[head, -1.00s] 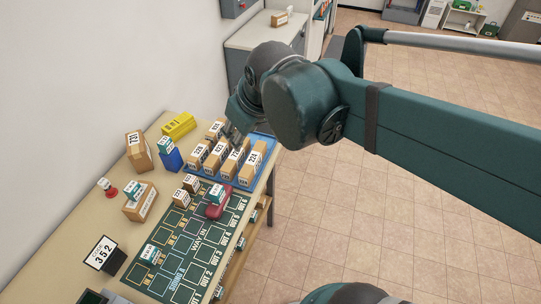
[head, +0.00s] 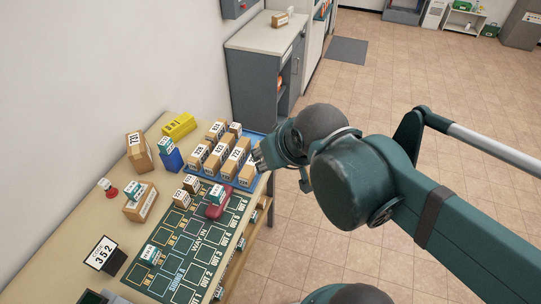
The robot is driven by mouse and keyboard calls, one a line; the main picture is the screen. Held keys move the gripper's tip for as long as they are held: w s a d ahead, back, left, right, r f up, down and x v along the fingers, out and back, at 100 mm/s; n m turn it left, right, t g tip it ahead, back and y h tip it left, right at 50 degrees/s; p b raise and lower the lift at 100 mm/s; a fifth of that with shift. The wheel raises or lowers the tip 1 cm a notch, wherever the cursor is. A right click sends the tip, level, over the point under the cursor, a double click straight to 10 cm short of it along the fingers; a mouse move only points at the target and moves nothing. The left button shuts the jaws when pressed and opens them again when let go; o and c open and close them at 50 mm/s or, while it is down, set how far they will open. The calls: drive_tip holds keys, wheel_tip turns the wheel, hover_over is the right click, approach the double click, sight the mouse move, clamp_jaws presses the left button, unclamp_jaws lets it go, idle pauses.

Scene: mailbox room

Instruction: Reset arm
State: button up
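My arm (head: 430,190) reaches in from the right in the head view, over the tiled floor. My gripper (head: 262,160) is at the table's right edge, beside the blue tray of numbered boxes. Its fingers are small, dark and partly hidden behind the wrist, so I cannot tell whether they are open or shut. I see no box carried by it.
A grey cabinet (head: 255,85) stands behind. The floor at right is clear.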

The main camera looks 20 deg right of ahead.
wheel_tip(320, 180, down, 8)
drive_tip(key=b, duration=0.7)
drive_tip(key=shift+r, duration=0.25)
idle(0.8)
